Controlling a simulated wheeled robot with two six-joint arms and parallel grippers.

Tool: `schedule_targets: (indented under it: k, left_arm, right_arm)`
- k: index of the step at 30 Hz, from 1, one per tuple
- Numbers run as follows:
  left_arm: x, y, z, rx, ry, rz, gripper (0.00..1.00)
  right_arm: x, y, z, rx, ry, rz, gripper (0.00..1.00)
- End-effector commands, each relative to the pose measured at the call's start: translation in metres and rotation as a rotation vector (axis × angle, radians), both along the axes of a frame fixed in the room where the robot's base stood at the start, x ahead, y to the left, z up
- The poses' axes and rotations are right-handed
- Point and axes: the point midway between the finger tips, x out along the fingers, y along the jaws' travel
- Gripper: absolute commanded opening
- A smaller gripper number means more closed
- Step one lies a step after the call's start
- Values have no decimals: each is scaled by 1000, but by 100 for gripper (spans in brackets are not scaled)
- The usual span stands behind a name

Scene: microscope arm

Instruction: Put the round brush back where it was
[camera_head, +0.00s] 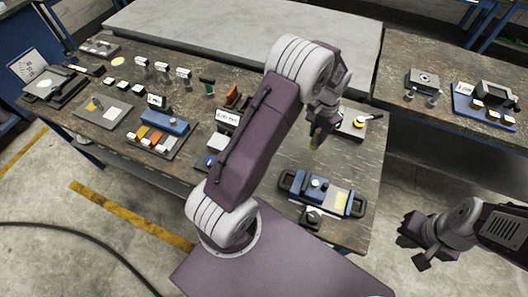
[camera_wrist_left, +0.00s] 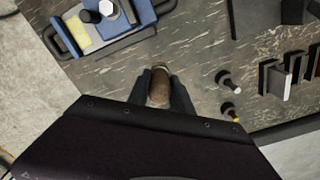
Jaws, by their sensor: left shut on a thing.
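My left gripper (camera_head: 318,126) is raised over the right part of the workbench. It is shut on the round brush (camera_head: 321,136), a brownish piece that points down from the fingers in the head view. In the left wrist view the brush (camera_wrist_left: 158,90) shows as a rounded brown end between the dark fingers (camera_wrist_left: 160,88), with the speckled bench top behind it. The brush looks clear of the bench. My right gripper (camera_head: 412,242) is at the lower right, off the bench and empty, with its dark fingers apart.
A blue tray with black handles (camera_head: 320,193) lies near the bench's front edge. Two small dark-handled pieces (camera_wrist_left: 230,80) stand near dark upright blocks (camera_wrist_left: 268,78). A grey slab (camera_head: 240,30) lies along the back. Bare bench surrounds the spot below the brush.

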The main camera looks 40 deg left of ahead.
Motion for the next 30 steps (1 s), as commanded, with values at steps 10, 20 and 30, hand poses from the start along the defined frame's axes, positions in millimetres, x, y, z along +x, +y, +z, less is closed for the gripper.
schedule_targets:
  k: [10, 20, 30]
  left_arm:
    - [-3, 32, -14, 5, -3, 20, 0]
    - [-10, 108, -62, 5, -5, 15, 0]
    - [-12, 115, -92, 3, -2, 11, 0]
  right_arm:
    - [0, 0, 7, 0, 0, 0, 0]
    - [0, 0, 24, 0, 0, 0, 0]
    - [0, 0, 33, 0, 0, 0, 0]
